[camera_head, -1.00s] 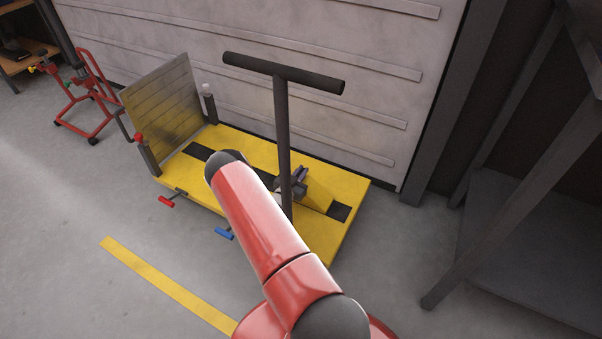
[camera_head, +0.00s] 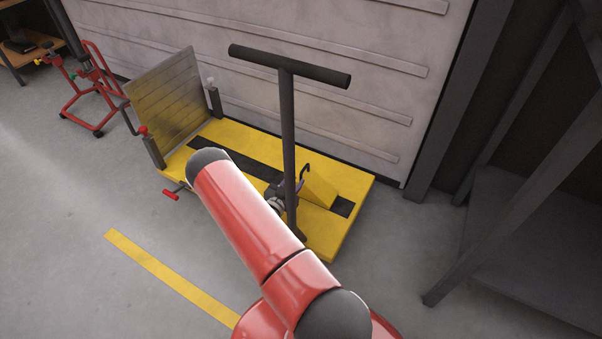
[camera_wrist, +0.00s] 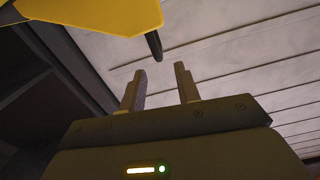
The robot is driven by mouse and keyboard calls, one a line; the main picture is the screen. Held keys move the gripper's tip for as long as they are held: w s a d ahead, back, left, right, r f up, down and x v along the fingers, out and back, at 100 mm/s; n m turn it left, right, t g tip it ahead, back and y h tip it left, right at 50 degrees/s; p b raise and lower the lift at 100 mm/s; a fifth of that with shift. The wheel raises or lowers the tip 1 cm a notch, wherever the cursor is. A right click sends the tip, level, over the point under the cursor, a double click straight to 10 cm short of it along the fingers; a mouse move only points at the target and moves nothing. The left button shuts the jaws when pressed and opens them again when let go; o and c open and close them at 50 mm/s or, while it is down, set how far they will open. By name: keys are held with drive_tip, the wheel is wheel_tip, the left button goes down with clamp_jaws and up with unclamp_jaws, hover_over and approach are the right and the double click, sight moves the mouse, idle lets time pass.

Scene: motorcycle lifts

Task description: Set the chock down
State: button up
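The chock is a yellow wedge (camera_head: 320,187) with a thin black hooked handle (camera_head: 305,170). It appears to rest on the yellow lift platform (camera_head: 349,220), near its right end by the dark strip. In the wrist view the chock (camera_wrist: 95,14) shows at upper left, its dark handle end (camera_wrist: 154,46) just beyond my fingertips. My gripper (camera_wrist: 160,73) is open, with nothing between its two fingers. In the head view my gripper is just left of the chock, partly hidden by the dark post and my red arm.
A tilted metal ramp plate (camera_head: 170,98) is at the platform's left end, near a red lever (camera_head: 170,195). A red stand (camera_head: 90,90) is at far left. Grey floor is clear at left.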

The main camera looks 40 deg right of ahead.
drive_tip(key=w+a+r+t+y, duration=0.2)
drive_tip(key=w+a+r+y, duration=0.65)
drive_tip(key=a+r, duration=0.35)
drive_tip(key=s+a+r+n+y, duration=0.1)
drive_tip(key=a+r+n+y, duration=0.2)
drive_tip(key=a+r, duration=0.35)
drive_tip(key=s+a+r+n+y, duration=0.1)
drive_tip(key=a+r+n+y, duration=0.15)
drive_tip(key=r, duration=0.65)
drive_tip(key=s+a+r+n+y, duration=0.45)
drive_tip(key=s+a+r, duration=0.25)
drive_tip(key=s+r, duration=0.5)
drive_tip(key=s+r+n+g+h, duration=0.1)
drive_tip(key=s+n+g+h, duration=0.1)
drive_tip(key=s, duration=1.8)
drive_tip(key=n+g, duration=0.1)
drive_tip(key=n, duration=0.1)
drive_tip(key=shift+d+r+n, duration=0.15)
drive_tip(key=shift+r+n, duration=0.1)
drive_tip(key=shift+n, duration=0.05)
